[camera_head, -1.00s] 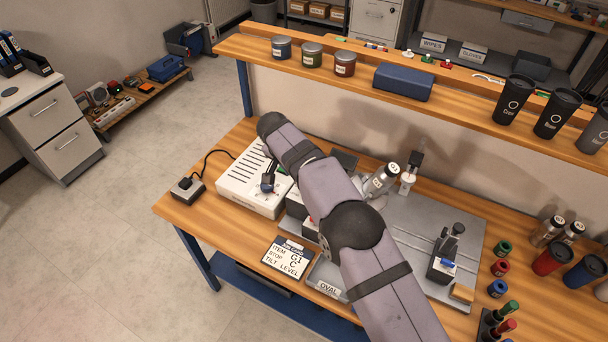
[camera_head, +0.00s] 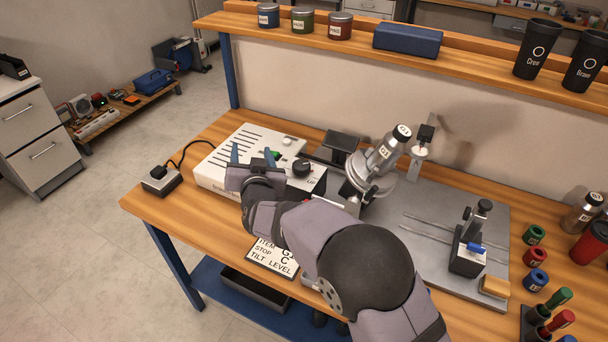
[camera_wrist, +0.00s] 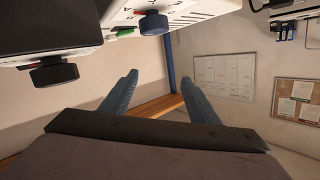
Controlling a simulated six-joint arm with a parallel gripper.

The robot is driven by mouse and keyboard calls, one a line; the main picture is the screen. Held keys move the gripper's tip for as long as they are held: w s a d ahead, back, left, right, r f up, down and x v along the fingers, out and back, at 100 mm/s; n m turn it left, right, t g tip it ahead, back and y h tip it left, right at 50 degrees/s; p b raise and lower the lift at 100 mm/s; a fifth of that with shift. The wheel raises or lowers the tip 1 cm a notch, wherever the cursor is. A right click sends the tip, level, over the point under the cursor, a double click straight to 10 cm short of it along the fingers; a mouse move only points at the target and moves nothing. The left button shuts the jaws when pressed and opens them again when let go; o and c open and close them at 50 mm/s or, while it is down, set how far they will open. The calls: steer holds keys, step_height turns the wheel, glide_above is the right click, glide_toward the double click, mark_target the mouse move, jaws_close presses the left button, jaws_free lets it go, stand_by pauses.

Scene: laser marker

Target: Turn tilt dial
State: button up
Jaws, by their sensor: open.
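A black round dial (camera_head: 302,168) sits on a dark block with a white face, right of the white control box (camera_head: 213,172). I take it for the tilt dial; its setting is too small to read. My gripper (camera_head: 253,156) is over the control box, left of this dial and apart from it. In the wrist view my gripper (camera_wrist: 158,93) is open, with nothing between its fingers. That view shows a black knob (camera_wrist: 53,73) at left and a dark blue knob (camera_wrist: 153,24) at top, both beyond the fingers. A card (camera_head: 270,262) reads "TILT LEVEL", partly covered by my arm.
A tilted silver cylinder marked G1 (camera_head: 388,150) stands in a round fixture right of the dial. A clamp with a blue lever (camera_head: 470,242) stands on the grey plate (camera_head: 425,210). A shelf (camera_head: 470,75) runs above.

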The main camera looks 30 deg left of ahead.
mark_target(300, 171)
steer(key=d+t+h+b, duration=0.1)
steer(key=d, duration=0.2)
steer(key=w+d+f+t+h+b, duration=0.1)
steer(key=d+t, duration=0.1)
steer(key=d, duration=0.2)
steer(key=d+m+t+h+b, duration=0.1)
steer(key=d+h+b, duration=0.1)
steer(key=d, duration=0.1)
steer(key=shift+w+d+f+t, duration=0.15)
steer(key=shift+t, duration=0.25)
steer(key=shift+w+d+f+h, duration=0.25)
steer(key=shift+d+f+h, duration=0.25)
steer(key=shift+d+f, duration=0.55)
steer(key=shift+p+x, duration=0.65)
steer(key=shift+x, duration=3)
steer(key=shift+r, duration=0.15)
steer(key=c, duration=1)
